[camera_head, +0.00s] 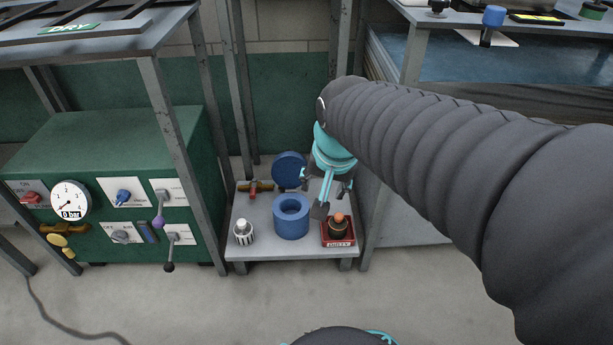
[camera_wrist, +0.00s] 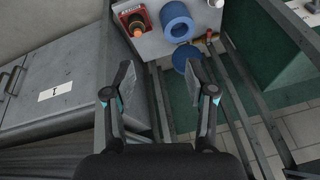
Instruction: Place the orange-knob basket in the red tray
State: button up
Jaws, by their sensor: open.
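The orange-knob basket (camera_head: 338,229) is a small dark basket with an orange knob on top. It stands upright in the red tray (camera_head: 351,243) at the front right of the low grey shelf. In the wrist view the basket (camera_wrist: 136,20) and the red tray (camera_wrist: 122,8) show at the top, beyond my fingertips. My gripper (camera_head: 332,198) hangs above and behind the basket in the head view, apart from it. Its fingers are spread and empty, as the wrist view also shows (camera_wrist: 161,82).
A blue open-topped cylinder (camera_head: 291,226) stands left of the tray, with its round blue lid (camera_head: 289,170) behind. A white-knob basket (camera_head: 244,233) stands at the shelf's front left. Metal posts flank the shelf. A green control cabinet (camera_head: 130,150) is at the left.

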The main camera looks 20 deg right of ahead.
jog(key=s+a+r+n+t, duration=0.1)
jog(key=s+a+n, duration=0.1)
jog(key=s+n, duration=0.4)
jog(key=shift+s+a, duration=0.25)
jog(key=shift+s, duration=1.05)
